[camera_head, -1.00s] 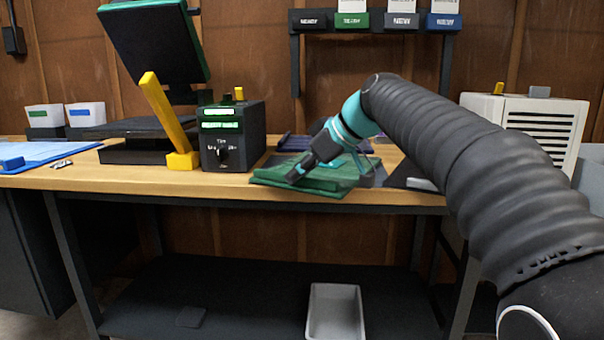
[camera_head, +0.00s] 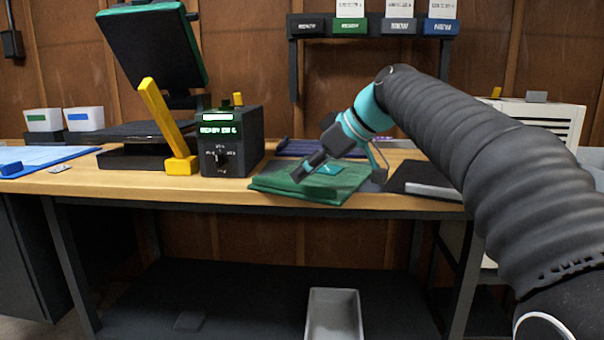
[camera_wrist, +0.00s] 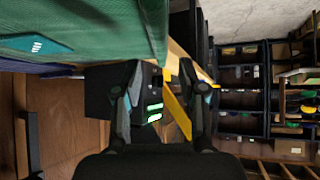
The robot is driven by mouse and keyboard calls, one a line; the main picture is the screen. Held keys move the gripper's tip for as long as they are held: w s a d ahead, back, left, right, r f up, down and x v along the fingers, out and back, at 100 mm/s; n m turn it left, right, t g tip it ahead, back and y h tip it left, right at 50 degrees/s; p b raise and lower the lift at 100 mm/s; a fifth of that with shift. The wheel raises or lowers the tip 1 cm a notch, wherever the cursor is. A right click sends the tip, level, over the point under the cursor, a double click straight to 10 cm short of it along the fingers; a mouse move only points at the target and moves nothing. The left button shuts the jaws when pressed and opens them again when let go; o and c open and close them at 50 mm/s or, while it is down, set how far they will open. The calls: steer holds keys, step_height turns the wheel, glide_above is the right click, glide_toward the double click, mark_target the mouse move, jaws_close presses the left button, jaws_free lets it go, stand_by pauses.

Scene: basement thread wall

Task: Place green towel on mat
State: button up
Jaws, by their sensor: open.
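The green towel (camera_head: 277,186) lies folded flat at the front edge of the wooden bench, with a small teal label on it. In the wrist view the towel (camera_wrist: 75,30) fills the upper left, close to the camera. My gripper (camera_head: 297,174) is open and tilted down over the towel's top in the head view; whether it touches the towel is unclear. In the wrist view the fingers of my gripper (camera_wrist: 160,90) are spread, with no towel between them. A blue-edged, light blue flat sheet (camera_head: 45,157) lies at the bench's far left; it may be the mat.
A black control box (camera_head: 230,150) and a press with a yellow lever (camera_head: 160,118) stand left of the towel. A dark flat item (camera_head: 415,180) lies to its right, a dark blue one (camera_head: 300,147) behind. A grey bin (camera_head: 334,315) sits on the lower shelf.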

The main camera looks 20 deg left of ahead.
steer(key=p+v, duration=0.1)
steer(key=v, duration=0.7)
steer(key=shift+d+r, duration=0.2)
steer(key=shift+d, duration=0.05)
steer(key=s+d+f+m+t+h, duration=0.2)
steer(key=s+d+f+m+h, duration=0.2)
steer(key=s+d+f+m, duration=0.4)
steer(key=s+d+f+m+t+h, duration=0.1)
steer(key=s+d+f+m+h, duration=0.4)
steer(key=s+d+f, duration=1.1)
steer(key=d+f+m, duration=0.3)
steer(key=d+f, duration=0.2)
steer(key=f, duration=0.1)
steer(key=shift+s+f+t, duration=0.2)
steer(key=shift+s+t, duration=0.2)
steer(key=shift+d, duration=0.1)
